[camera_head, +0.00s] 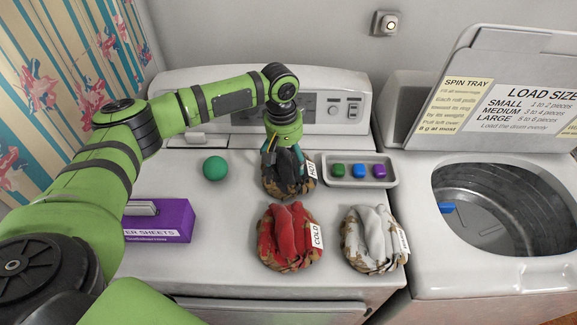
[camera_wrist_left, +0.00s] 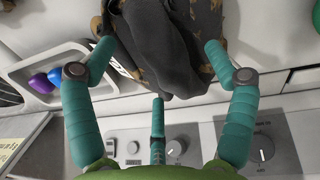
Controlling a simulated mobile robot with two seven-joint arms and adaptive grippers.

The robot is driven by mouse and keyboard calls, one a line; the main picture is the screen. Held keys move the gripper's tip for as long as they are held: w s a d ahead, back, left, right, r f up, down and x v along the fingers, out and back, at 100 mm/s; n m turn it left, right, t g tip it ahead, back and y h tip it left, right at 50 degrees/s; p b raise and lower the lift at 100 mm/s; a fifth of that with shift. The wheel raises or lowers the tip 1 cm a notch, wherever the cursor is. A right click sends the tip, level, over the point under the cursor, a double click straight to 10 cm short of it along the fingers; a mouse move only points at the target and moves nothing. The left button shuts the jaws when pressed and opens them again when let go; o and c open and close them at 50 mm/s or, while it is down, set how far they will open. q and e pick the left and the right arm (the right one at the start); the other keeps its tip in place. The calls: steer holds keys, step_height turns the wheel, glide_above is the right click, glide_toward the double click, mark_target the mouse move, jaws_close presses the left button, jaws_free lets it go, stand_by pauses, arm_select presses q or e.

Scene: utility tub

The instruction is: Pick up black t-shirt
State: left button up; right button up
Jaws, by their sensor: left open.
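The black t-shirt (camera_head: 289,178) is a dark bundle with brown patches, in a holder labelled HOT on top of the white machine. It also fills the top middle of the left wrist view (camera_wrist_left: 175,45). My left gripper (camera_head: 277,152) points down right over it. In the left wrist view my left gripper (camera_wrist_left: 162,75) is open, its teal fingers spread to the sides of the dark cloth with a third finger below. The fingertips are partly hidden in the head view. My right gripper is not in view.
A red bundle (camera_head: 290,235) marked COLD and a white bundle (camera_head: 371,240) sit in front. A tray (camera_head: 393,179) with coloured blocks is to the right, a green ball (camera_head: 215,168) and purple box (camera_head: 172,225) to the left. An open washer tub (camera_head: 485,210) stands at right.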

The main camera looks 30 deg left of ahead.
arm_select(q)
jaws_close()
steer(key=shift+r, duration=0.1)
stand_by(0.3)
